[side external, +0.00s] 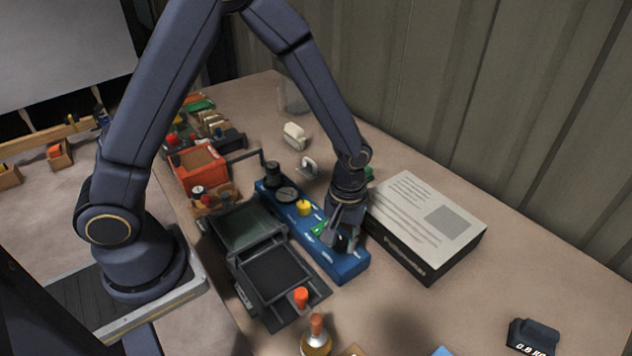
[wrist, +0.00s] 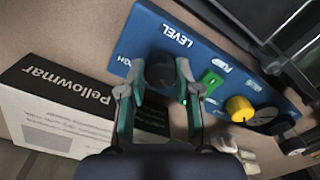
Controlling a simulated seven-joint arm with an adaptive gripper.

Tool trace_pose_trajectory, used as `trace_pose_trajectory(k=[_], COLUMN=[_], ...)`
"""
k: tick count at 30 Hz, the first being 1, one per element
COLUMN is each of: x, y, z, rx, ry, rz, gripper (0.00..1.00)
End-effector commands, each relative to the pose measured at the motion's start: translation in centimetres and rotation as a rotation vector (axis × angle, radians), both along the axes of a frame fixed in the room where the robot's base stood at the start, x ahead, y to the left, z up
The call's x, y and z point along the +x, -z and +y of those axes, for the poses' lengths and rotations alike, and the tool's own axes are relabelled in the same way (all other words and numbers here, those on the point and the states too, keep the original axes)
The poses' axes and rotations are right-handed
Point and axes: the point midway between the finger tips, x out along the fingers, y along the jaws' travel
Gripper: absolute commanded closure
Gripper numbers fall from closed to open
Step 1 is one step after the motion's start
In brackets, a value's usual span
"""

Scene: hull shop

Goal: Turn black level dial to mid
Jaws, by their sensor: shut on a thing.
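The blue panel (side external: 345,270) lies on the bench, and its black level dial (wrist: 160,68) sits near one end beside the white word LEVEL in the wrist view. My gripper (wrist: 153,80) is shut on the dial, one finger on each side. In the side view my gripper (side external: 342,236) reaches down onto the near end of the panel and mostly hides the dial. The wrist view shows part of a word ending in GH beside the dial. I cannot make out the dial's pointer or its setting.
The panel also carries a green switch (side external: 318,229), a yellow knob (side external: 304,208) and a round black dial (side external: 287,194). A Pellowmar box (side external: 425,225) stands close on the right. A dark hinged case (side external: 272,270) lies open on the left. The bench at the lower right is mostly clear.

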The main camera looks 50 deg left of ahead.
Motion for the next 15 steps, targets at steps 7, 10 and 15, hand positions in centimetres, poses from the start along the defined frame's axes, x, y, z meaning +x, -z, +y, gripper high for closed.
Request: trace_pose_trajectory(k=[7, 10, 15], x=[0.01, 0.01, 0.01], y=[-0.02, -0.03, -0.03], z=[0.0, 0.0, 0.0], rx=[0.0, 0.0, 0.0], ry=[0.0, 0.002, 0.03], rz=[0.0, 0.0, 0.0], gripper=[1.0, 1.0, 1.0])
